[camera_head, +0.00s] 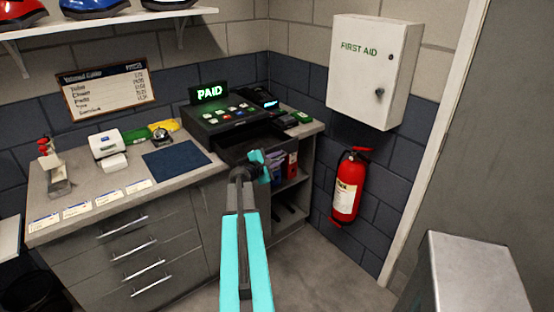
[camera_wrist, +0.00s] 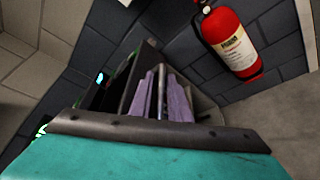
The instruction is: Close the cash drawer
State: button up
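The black cash register (camera_head: 226,118) stands at the right part of the counter, with a lit green PAID display (camera_head: 209,92) on top. Its cash drawer (camera_head: 238,149) is pulled out toward me beneath the keypad. My teal arm hides part of the cabinet below.
The counter (camera_head: 110,178) holds a blue mat (camera_head: 176,160), cards and a card terminal. A fire extinguisher (camera_head: 348,187) and a first aid cabinet (camera_head: 374,72) hang on the right wall. A grey box-like block (camera_head: 475,275) stands at lower right. Open shelves are under the register.

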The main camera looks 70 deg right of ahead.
grip_shut()
dwell(1.2)
